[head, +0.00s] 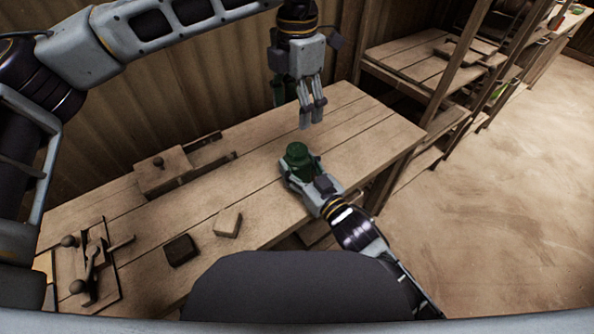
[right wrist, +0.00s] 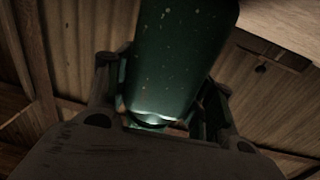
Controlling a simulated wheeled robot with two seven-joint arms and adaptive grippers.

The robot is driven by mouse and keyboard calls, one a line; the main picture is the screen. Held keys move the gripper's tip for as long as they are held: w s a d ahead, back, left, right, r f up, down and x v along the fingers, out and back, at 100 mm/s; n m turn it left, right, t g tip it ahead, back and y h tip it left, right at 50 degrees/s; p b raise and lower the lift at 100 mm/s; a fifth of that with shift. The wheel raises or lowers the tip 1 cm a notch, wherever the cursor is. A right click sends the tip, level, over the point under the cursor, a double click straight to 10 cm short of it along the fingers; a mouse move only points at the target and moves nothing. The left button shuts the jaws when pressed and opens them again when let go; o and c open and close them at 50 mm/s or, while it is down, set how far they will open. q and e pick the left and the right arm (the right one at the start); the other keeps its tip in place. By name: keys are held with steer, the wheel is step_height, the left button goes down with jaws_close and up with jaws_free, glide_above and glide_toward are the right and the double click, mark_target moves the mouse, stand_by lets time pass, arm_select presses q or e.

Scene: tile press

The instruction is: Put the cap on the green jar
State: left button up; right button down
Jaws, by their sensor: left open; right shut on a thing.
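The green jar (head: 299,155) is held over the middle of the wooden table, with a round dark green top facing up. My right gripper (head: 301,167) is shut around its sides. In the right wrist view the jar (right wrist: 178,62) is a speckled green cylinder between the fingers. I cannot tell whether its round top is a separate cap. My left gripper (head: 312,118) is open, points down and is empty, above and behind the jar, apart from it. A dark green shape (head: 279,88) shows partly behind the left gripper; I cannot tell what it is.
The wooden table (head: 365,131) has free room to the right of the jar. A wooden box with a knob (head: 162,170), a dark block (head: 180,250), a light block (head: 228,223) and a knobbed wooden tool (head: 95,262) lie to the left. Shelves (head: 432,62) stand beyond the right end.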

stand_by(0.3)
steer(key=shift+c, duration=2.4)
jaws_free()
steer(key=shift+s+d, duration=0.15)
steer(key=v, duration=1.1)
steer(key=shift+s, duration=0.25)
steer(key=shift+d, duration=0.1)
steer(key=shift+s+f, duration=0.1)
